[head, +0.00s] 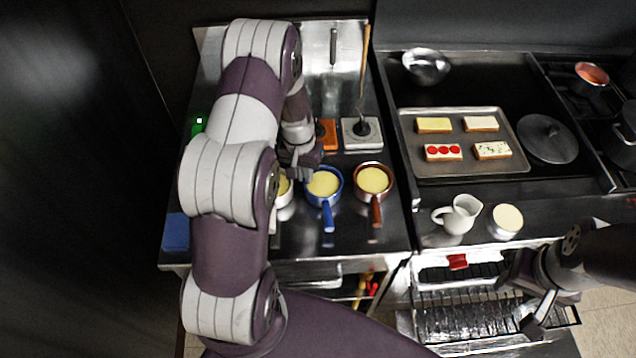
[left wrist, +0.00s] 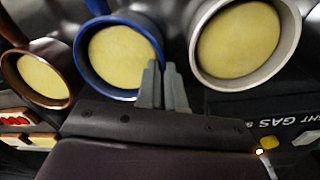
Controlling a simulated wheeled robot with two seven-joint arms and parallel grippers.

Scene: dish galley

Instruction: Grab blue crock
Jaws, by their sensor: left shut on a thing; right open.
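The blue crock (head: 327,208) has a handle toward the front edge and pale yellow contents. It stands on the steel counter between a white crock (head: 285,197) and a copper-brown crock (head: 376,206). My left gripper (head: 305,172) is at its left rim. In the left wrist view, the fingers (left wrist: 163,85) are closed on the rim of the blue crock (left wrist: 84,77), beside the white crock (left wrist: 203,82). The copper crock (left wrist: 68,102) is further left there. My right gripper (head: 530,300) is open and empty over the lower rack at the right.
A tray (head: 470,170) with several topped slices lies right of the counter. A white pitcher (head: 459,215) and a pale-topped round container (head: 505,222) stand before it. My left arm covers much of the counter's left side. A wire rack (head: 470,318) is below.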

